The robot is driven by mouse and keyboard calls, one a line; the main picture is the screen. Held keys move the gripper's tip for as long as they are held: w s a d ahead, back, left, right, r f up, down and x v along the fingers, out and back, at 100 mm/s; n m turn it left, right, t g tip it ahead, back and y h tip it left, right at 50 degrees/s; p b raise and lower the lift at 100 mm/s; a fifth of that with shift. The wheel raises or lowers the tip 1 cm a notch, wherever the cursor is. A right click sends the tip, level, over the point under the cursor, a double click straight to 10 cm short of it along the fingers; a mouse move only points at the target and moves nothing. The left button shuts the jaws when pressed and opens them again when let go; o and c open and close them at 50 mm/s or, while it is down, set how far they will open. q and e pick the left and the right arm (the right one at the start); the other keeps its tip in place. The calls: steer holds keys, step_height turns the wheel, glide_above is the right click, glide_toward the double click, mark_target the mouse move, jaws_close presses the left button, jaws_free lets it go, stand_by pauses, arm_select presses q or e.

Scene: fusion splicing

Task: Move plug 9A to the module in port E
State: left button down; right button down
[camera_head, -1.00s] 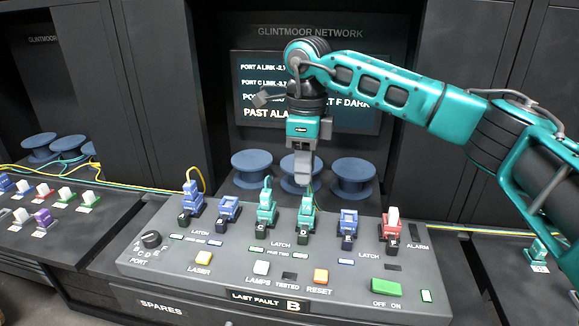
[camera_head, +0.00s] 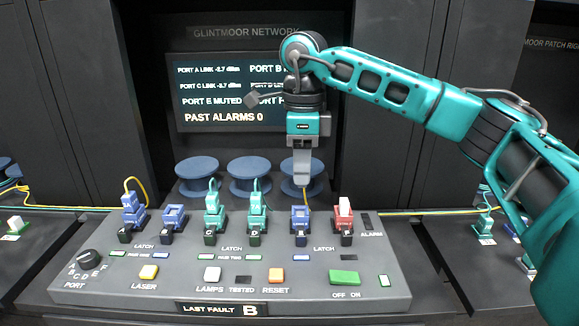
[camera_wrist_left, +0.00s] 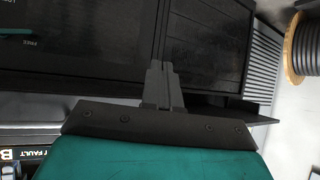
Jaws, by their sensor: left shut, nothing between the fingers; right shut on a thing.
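My right gripper (camera_head: 301,183) points down just above and behind the blue module in port E (camera_head: 300,218). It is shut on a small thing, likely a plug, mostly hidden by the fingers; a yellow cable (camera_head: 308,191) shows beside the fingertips. No label on it can be read, and I cannot tell whether it touches the module. My left gripper (camera_wrist_left: 163,85) is shut and empty in the left wrist view, away from the console. Port A holds a blue plug (camera_head: 130,201) with a yellow cable. Green plugs stand in port C (camera_head: 213,201) and port D (camera_head: 256,203).
Port B's blue module (camera_head: 173,215) looks empty. Port F's red module (camera_head: 344,228) has a pale piece on top. Blue spools (camera_head: 248,173) stand behind the row. The screen (camera_head: 225,95) reads Port E muted, past alarms 0. Buttons line the console's front (camera_head: 240,268).

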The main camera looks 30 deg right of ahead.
step_height(320, 180, down, 3)
steer(key=shift+a+f+b, duration=0.1)
steer(key=shift+b, duration=0.6)
steer(key=shift+f, duration=0.35)
steer(key=shift+f+b, duration=0.5)
steer(key=shift+f, duration=0.4)
steer(key=shift+m, duration=0.4)
steer(key=shift+p, duration=0.35)
steer(key=shift+f+b, duration=0.35)
steer(key=shift+f, duration=0.15)
steer(key=c, duration=0.8)
jaws_free()
